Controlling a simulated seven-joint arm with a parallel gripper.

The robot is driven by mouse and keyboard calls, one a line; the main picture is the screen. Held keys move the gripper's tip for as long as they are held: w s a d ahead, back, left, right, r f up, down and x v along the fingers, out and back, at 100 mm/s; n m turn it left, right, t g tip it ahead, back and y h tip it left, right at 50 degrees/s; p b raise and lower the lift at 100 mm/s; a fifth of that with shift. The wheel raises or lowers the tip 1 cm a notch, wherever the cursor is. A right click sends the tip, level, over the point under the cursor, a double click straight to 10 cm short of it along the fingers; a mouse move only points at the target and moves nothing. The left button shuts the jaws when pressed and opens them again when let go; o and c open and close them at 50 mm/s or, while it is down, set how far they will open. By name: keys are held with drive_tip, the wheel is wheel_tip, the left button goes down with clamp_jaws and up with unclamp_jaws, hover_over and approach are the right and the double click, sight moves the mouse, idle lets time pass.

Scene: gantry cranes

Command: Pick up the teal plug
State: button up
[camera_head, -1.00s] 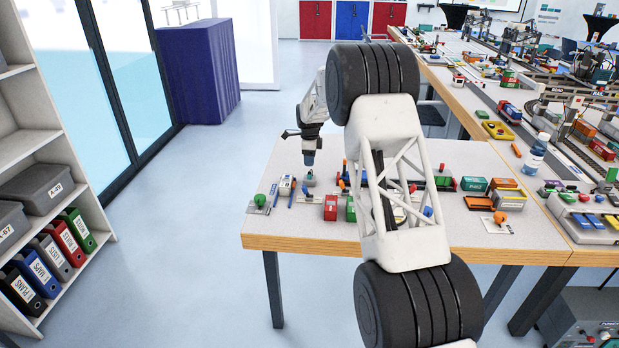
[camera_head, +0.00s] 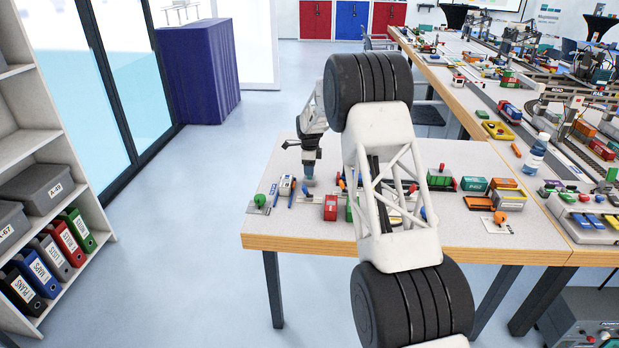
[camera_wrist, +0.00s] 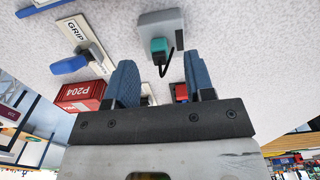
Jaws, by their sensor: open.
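The teal plug (camera_wrist: 158,46) shows in the wrist view, set at the edge of a small grey block (camera_wrist: 160,24), with a dark cable curving down from it. My gripper (camera_wrist: 162,78) is open and empty. Its two blue fingers stand apart, and the plug lies ahead of them, roughly in line with the gap. In the head view my gripper (camera_head: 308,180) points down at the left part of the table, low over the grey block's area. The plug itself is hidden or too small to tell there.
A red P204 container (camera_wrist: 80,97) and a blue-handled piece beside a GRIP label (camera_wrist: 76,38) lie left of the fingers. A green knob (camera_head: 260,200) is near the table's left edge. Model cranes and tracks fill the table at right.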

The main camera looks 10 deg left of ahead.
drive_tip(key=shift+f, duration=1.5)
clamp_jaws()
